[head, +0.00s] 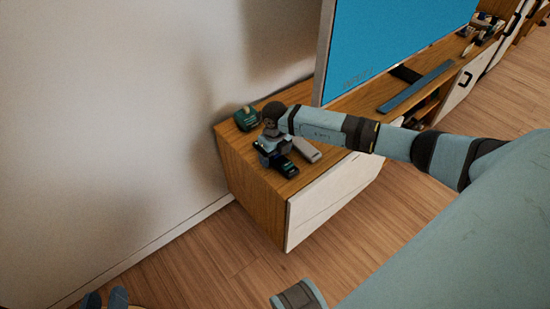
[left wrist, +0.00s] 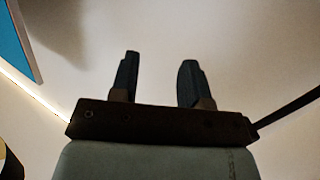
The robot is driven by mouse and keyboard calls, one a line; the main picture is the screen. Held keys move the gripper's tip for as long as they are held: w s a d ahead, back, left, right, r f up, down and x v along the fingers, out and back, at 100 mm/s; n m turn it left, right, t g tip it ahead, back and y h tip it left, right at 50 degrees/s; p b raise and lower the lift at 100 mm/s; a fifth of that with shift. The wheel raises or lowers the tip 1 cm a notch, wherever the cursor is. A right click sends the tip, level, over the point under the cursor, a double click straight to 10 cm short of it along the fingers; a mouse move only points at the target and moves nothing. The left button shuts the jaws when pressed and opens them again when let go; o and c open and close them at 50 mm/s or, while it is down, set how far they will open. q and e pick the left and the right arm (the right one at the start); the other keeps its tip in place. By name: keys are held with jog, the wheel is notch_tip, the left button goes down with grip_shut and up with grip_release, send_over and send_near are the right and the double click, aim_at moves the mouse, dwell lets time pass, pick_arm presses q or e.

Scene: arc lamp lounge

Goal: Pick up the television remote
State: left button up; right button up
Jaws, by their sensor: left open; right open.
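Two slim, remote-like objects lie at the near end of the wooden TV cabinet (head: 266,200) in the head view. One is dark (head: 287,169) and the other is light grey (head: 306,150); I cannot tell for certain which is the television remote. My right gripper (head: 270,157) is open and points down over the dark one, partly covering it. Whether it touches is unclear. My left gripper (head: 105,298) is at the bottom left edge, low and away from the cabinet. In the left wrist view it (left wrist: 158,82) is open, with nothing between its fingers.
A dark green object (head: 247,118) sits at the cabinet's back left corner, near my right wrist. A large television (head: 390,40) with a blue screen and a long grey-blue bar (head: 416,87) stand further right. A plain wall is behind. The wooden floor at front is clear.

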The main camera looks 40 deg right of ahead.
jog(key=c, duration=1)
jog(key=shift+c, duration=0.4)
jog(key=shift+r, duration=0.15)
